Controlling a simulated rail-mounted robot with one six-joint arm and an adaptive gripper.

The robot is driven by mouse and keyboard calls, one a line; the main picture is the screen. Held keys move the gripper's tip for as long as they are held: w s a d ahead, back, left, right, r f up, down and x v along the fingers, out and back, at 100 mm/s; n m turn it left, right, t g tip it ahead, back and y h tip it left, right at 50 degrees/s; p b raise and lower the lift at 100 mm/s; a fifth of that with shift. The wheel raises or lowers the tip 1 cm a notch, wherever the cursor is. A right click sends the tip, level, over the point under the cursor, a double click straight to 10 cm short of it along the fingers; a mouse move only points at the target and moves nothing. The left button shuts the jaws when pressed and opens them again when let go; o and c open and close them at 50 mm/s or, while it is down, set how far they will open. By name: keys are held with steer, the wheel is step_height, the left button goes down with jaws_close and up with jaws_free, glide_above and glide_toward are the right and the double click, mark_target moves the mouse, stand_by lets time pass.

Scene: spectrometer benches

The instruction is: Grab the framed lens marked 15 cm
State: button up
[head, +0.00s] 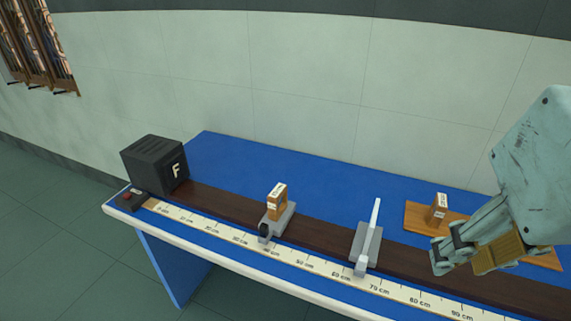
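A framed lens (440,207) with a wooden frame and a small white label stands upright on a wooden board (418,217) at the right. Another wooden-framed lens (277,201) with a label sits in a grey holder on the rail near the 40 cm mark. Both labels are too small to read. A third wooden piece (499,252) shows right beside my gripper, partly covered by it; I cannot tell whether it is touched or held. My gripper (447,252) is in front of the board at the right, pointing down-left; its finger opening is unclear.
A black box marked F (154,166) stands at the left end of the dark rail (325,237). A grey holder with an upright white screen (368,240) sits near 65 cm. A scale runs along the blue table's (240,155) front edge. The back left of the table is clear.

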steer(key=o, duration=1)
